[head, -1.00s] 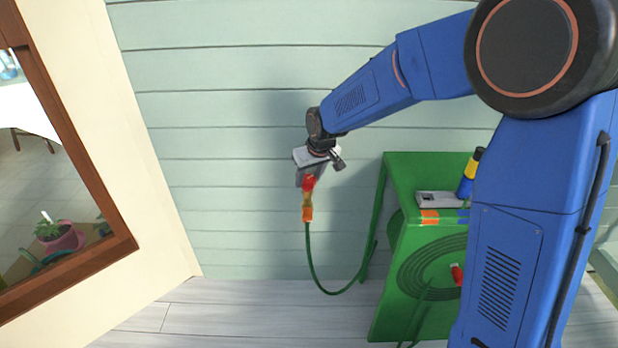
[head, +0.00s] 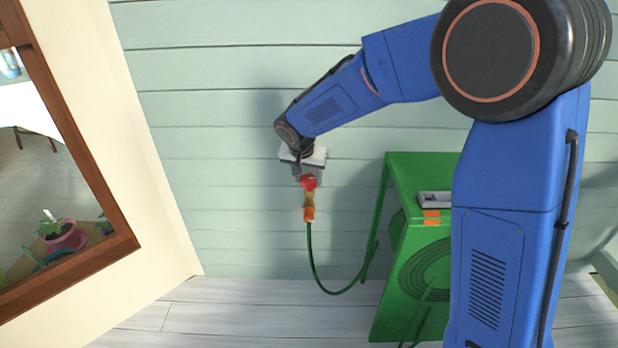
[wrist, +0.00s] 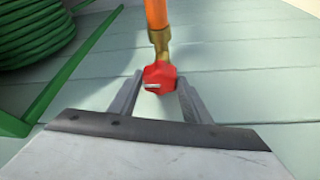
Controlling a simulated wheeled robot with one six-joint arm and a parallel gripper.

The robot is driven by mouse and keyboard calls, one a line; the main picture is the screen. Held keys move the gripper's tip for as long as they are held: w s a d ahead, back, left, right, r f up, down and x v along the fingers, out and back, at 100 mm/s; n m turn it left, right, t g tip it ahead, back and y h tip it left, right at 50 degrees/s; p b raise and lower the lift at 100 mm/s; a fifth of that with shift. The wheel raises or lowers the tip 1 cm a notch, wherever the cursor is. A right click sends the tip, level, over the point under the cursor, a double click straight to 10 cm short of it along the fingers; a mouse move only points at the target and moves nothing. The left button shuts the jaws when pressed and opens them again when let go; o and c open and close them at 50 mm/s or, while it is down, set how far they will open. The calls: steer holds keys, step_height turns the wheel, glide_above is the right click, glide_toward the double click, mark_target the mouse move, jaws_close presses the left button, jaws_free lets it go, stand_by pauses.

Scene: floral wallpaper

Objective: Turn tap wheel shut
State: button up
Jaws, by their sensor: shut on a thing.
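The red tap wheel (head: 309,182) sits on a brass tap (head: 309,200) at the pale green plank wall. An orange hose connector (head: 308,214) hangs below the tap, with a green hose (head: 313,262) running down from it. My gripper (head: 303,176) is at the wheel from above. In the wrist view the red wheel (wrist: 160,76) lies between the two grey fingertips (wrist: 159,88), and the gripper is shut on it. The brass tap and orange connector show beyond the wheel there. The wheel's far side is hidden.
A green hose stand (head: 400,270) with a coiled hose is right of the tap. A grey box (head: 434,199) lies on its top, partly behind my arm. A window with a brown frame (head: 120,240) is at the left. The wall left of the tap is clear.

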steer(key=m, duration=0.2)
steer(key=m+h, duration=0.1)
steer(key=m, duration=0.1)
steer(key=shift+w+a+m+g+h, duration=0.1)
steer(key=shift+a+m+g+h, duration=0.1)
steer(key=shift+m+g+h, duration=0.1)
steer(key=shift+w+a+m+g+h, duration=0.1)
steer(key=shift+m+g+h, duration=0.2)
steer(key=shift+m, duration=0.7)
steer(key=shift+m+g+h, duration=0.2)
steer(key=shift+m+g, duration=0.2)
steer(key=shift+m, duration=0.6)
steer(key=o, duration=1)
steer(key=shift+o, duration=0.2)
